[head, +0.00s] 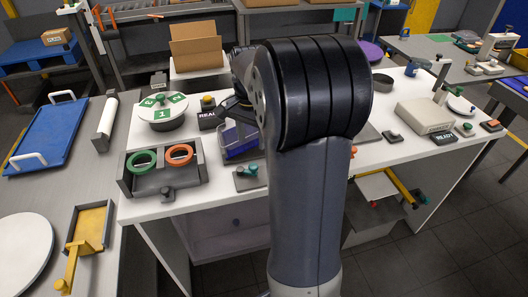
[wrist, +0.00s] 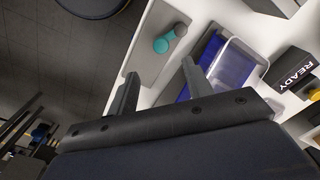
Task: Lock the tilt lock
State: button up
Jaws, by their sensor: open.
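A small lever with a teal round end (wrist: 162,45) and a grey end lies on a grey plate (wrist: 150,67) in the wrist view; it may be the tilt lock, but no label shows. In the head view the teal-ended lever (head: 247,170) is at the table's front edge, left of my arm. My gripper (wrist: 159,78) is open and empty, its fingers spread below the lever in the wrist picture, apart from it. In the head view the gripper is mostly hidden behind my arm.
A blue-purple tray with a clear box (wrist: 238,63) lies right of the lever, and a black READY block (wrist: 294,72) beyond it. In the head view a grey tray (head: 190,187) with green and orange rings stands to the left. Dark floor lies past the edge.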

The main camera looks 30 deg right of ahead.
aim_at(253, 166)
notch_tip(253, 166, down, 11)
jog(key=shift+w+d+r+p, duration=0.1)
jog(key=shift+d+r+p, duration=0.05)
jog(key=shift+p, duration=0.2)
jog(key=shift+c, duration=0.5)
